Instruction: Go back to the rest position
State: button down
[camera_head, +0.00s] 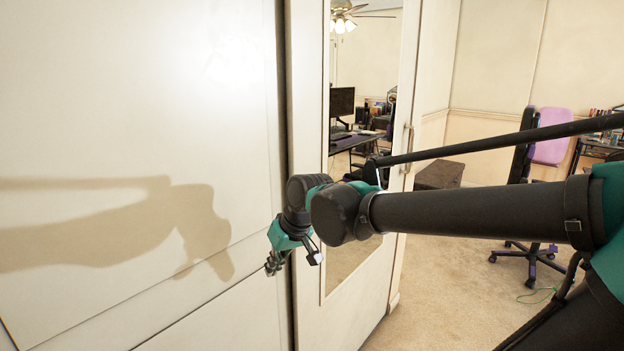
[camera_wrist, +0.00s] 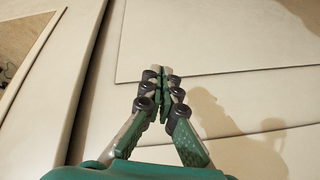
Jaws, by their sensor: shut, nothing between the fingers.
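My gripper (camera_head: 275,264) hangs at the end of my arm in the head view, pointing down and to the left, close in front of the white cabinet panels (camera_head: 130,130). In the wrist view my gripper (camera_wrist: 161,72) has its green and grey fingers together, with nothing between them. The pale panels (camera_wrist: 230,35) lie beyond the fingertips. I cannot tell how wide the gap between fingertips and panel is.
A mirrored door (camera_head: 305,300) stands right behind my wrist, with a handle (camera_head: 407,147) on its edge. An office chair with a purple back (camera_head: 552,137) stands at the right. Carpet (camera_head: 450,270) is clear between door and chair.

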jog(key=s+d+f+m+h, duration=0.1)
jog(key=d+f, duration=0.4)
jog(key=d, duration=0.5)
jog(key=s+d+f+m+t+h, duration=0.1)
jog(key=s+d+f+m+h, duration=0.1)
jog(key=d+f, duration=0.4)
jog(key=s+d+f+m+h, duration=0.1)
jog(key=d+f+m, duration=0.3)
jog(key=d, duration=0.9)
jog(key=shift+s+d+f, duration=0.2)
jog(key=shift+d+f, duration=0.1)
jog(key=shift+f, duration=0.45)
